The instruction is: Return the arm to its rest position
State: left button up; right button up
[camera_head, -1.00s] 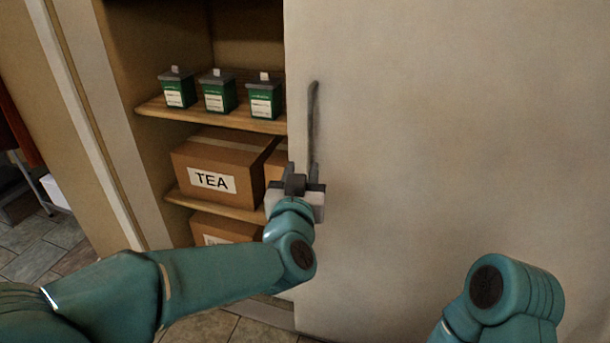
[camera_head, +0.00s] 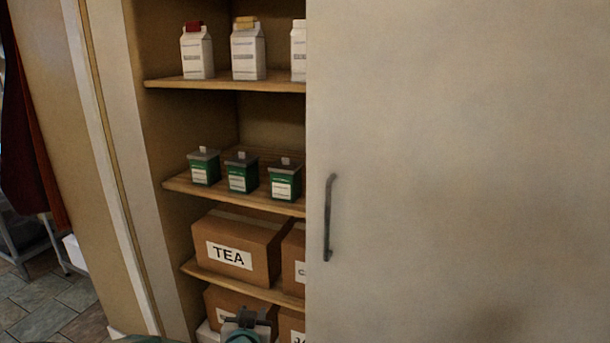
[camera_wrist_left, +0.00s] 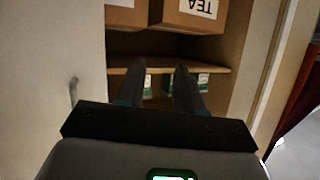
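My left gripper (camera_head: 246,318) shows at the bottom edge of the head view, below the tea box and left of the door handle (camera_head: 329,218). Most of my left arm is out of the picture. In the left wrist view the two dark fingers (camera_wrist_left: 161,70) stand apart with nothing between them. The handle also shows in the left wrist view (camera_wrist_left: 73,92), off to the left and apart from the fingers. My right arm and gripper are not in view.
A pale door (camera_head: 460,150) covers the cupboard's right side. The open left side holds white cartons (camera_head: 248,52), green tins (camera_head: 242,175), a box labelled TEA (camera_head: 235,248) and more boxes on shelves. The TEA box appears upside down in the left wrist view (camera_wrist_left: 190,12).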

pick_arm(q)
jog(key=s+a+f+g+h+p, duration=0.1)
jog(key=s+a+f+g+p, duration=0.35)
jog(key=s+f, duration=1.1)
jog(key=s+d+f+n+g+h, duration=0.1)
jog(key=s+d+f+g, duration=0.1)
jog(key=s, duration=0.7)
jog(key=s+d+f+n+g+h, duration=0.2)
jog(key=s+f+g, duration=0.2)
jog(key=s+g, duration=0.3)
jog(key=s, duration=0.3)
jog(key=shift+b, duration=0.4)
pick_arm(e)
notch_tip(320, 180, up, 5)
pick_arm(q)
jog(key=shift+a, duration=0.1)
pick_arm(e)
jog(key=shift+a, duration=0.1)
